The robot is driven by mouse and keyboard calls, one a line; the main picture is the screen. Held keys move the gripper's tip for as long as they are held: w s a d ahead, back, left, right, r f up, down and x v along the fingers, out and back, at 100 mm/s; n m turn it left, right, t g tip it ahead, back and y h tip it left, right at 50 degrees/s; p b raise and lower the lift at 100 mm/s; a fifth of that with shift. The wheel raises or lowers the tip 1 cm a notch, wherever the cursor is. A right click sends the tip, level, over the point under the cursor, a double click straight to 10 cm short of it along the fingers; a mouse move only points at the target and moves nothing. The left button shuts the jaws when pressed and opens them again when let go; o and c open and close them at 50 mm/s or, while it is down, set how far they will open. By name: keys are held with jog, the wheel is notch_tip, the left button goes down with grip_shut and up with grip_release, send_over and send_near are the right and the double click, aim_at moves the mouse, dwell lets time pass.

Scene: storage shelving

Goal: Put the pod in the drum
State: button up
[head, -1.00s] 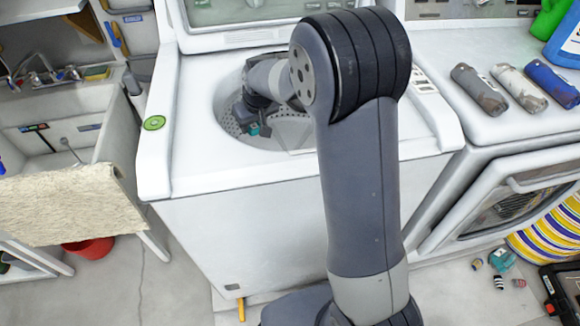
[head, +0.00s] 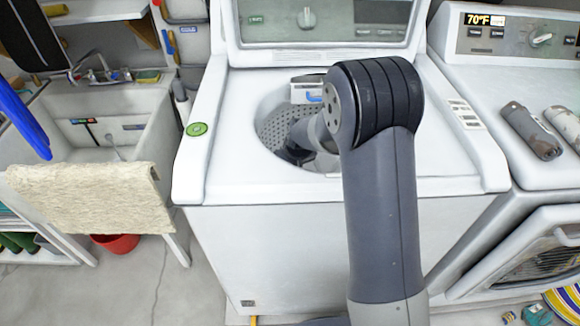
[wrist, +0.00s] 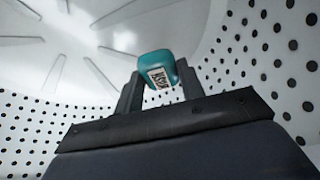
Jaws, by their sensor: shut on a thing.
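The pod is a small teal block with a white label (wrist: 157,66), seen in the wrist view between the fingertips. My gripper (wrist: 156,84) is shut on it. Around both is the drum, a white tub with dark perforations (wrist: 292,60), and the pod is held inside it; a pale ribbed surface lies beyond. In the head view the drum (head: 271,125) shows through the round opening of the top-loading washer (head: 250,177). My arm reaches into that opening, and the gripper and pod are hidden there. Whether the pod touches the drum's bottom I cannot tell.
The opening's rim surrounds my arm. A green disc (head: 197,129) lies on the washer top at left. A sink with a beige towel (head: 92,200) stands left. A second machine at right carries rolled cylinders (head: 531,130).

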jog(key=shift+f, duration=0.1)
jog(key=shift+f+b, duration=0.5)
jog(key=shift+b, duration=0.1)
jog(key=o, duration=1)
jog(key=shift+o, duration=0.2)
jog(key=shift+r, duration=0.1)
jog(key=shift+r+p, duration=0.2)
jog(key=shift+p, duration=0.1)
jog(key=p+v, duration=0.1)
jog(key=v, duration=0.7)
jog(key=shift+w, duration=0.15)
